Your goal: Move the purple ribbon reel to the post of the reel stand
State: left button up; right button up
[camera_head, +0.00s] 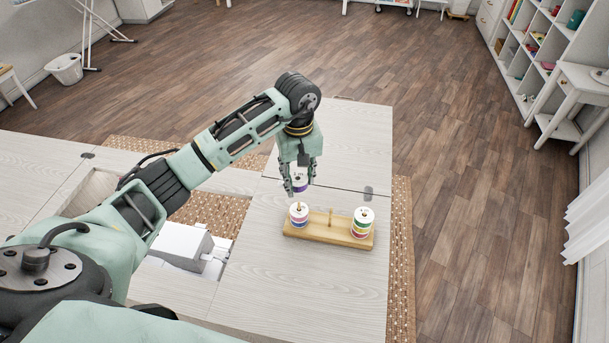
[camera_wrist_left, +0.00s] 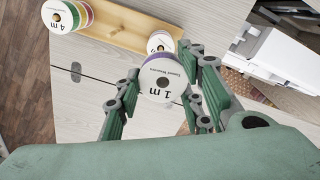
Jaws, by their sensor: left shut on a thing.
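The purple ribbon reel (camera_head: 300,185) has a white face and a purple band. My left gripper (camera_head: 302,175) is shut on it and holds it above the left end of the reel stand. In the left wrist view the reel (camera_wrist_left: 163,88) shows its "1 m" label and centre hole between the fingers. The wooden reel stand (camera_head: 324,233) lies on the cabinet top. Its middle post (camera_head: 331,218) is bare. Its left post carries reel stock (camera_head: 298,217), and its right post carries a multicoloured stack (camera_head: 362,224), labelled "4 m" in the wrist view.
The pale cabinet top (camera_head: 290,285) is clear in front of the stand. A white sewing machine (camera_head: 180,243) sits in the opening to the left. A hinge (camera_head: 368,192) lies behind the stand. The cabinet's right edge is close beyond the stand.

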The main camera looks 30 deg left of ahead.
pick_arm(q)
notch_tip(320, 180, down, 5)
jog(key=b, duration=0.2)
jog(key=shift+d+b, duration=0.1)
jog(key=shift+b, duration=0.3)
jog(key=shift+w+r, duration=0.1)
jog(key=shift+r, duration=0.05)
jog(key=shift+f+b, duration=0.65)
jog(key=shift+f, duration=0.15)
jog(key=shift+f+b, duration=1.55)
jog(key=shift+b, duration=0.05)
jog(key=o, duration=1.1)
